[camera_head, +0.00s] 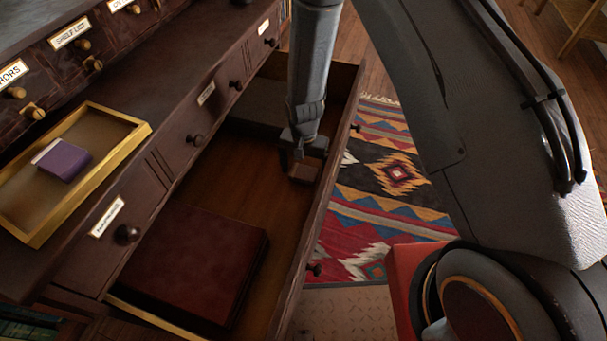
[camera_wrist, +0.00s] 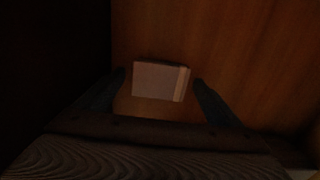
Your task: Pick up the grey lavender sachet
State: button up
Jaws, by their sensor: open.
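The grey lavender sachet (camera_wrist: 155,80) is a small, blocky grey piece with a paler strip at its right end. It lies on the wooden drawer floor in the wrist view. My gripper (camera_wrist: 160,82) is open, with one dark finger on each side of the sachet and a gap showing at both sides. In the head view my gripper (camera_head: 303,155) points down into the open drawer (camera_head: 335,150), near its front wall. A small brownish block at its tip there seems to be the sachet, mostly hidden; its height above the floor is hard to tell.
A dark red book or box (camera_head: 200,262) fills the near part of the drawer. A gold-rimmed tray (camera_head: 120,125) with a purple sachet (camera_head: 66,162) sits on the cabinet ledge. The drawer's walls stand close around my gripper. A patterned rug (camera_head: 385,190) lies outside.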

jog(key=c, duration=1.1)
